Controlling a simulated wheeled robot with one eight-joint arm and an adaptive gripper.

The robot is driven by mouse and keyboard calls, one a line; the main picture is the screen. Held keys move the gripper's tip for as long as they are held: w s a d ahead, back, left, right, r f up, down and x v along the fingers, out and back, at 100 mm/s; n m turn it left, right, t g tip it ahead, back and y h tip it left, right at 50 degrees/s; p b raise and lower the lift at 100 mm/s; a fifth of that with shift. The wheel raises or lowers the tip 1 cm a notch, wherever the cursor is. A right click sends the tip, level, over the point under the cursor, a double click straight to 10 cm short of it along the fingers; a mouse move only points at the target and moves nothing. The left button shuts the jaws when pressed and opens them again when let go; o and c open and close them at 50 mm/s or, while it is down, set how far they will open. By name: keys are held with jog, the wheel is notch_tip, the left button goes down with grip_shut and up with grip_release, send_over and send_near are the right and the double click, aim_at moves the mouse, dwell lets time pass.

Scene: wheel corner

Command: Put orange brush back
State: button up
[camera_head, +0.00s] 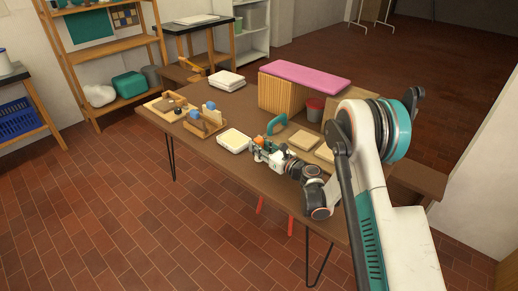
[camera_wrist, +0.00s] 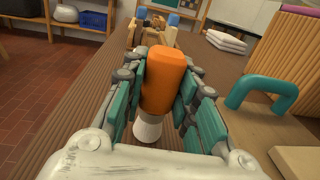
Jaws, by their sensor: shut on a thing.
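The orange brush (camera_wrist: 165,75) is between the teal-padded fingers of my gripper (camera_wrist: 163,100) in the wrist view, and the gripper is shut on it. Its orange part points up and away from the wrist camera, with a pale rounded end (camera_wrist: 148,127) below. The fingers hide its sides.
A teal arch-shaped handle (camera_head: 277,124) is just behind my gripper. Tan blocks (camera_head: 304,140) lie to its right. A ribbed wooden box with a pink top (camera_head: 305,74) stands behind.

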jog(key=shift+r, duration=0.1)
jog(key=shift+f, duration=0.2)
jog(key=o, duration=1)
jog(key=shift+o, duration=0.2)
jog(key=shift+d, duration=0.1)
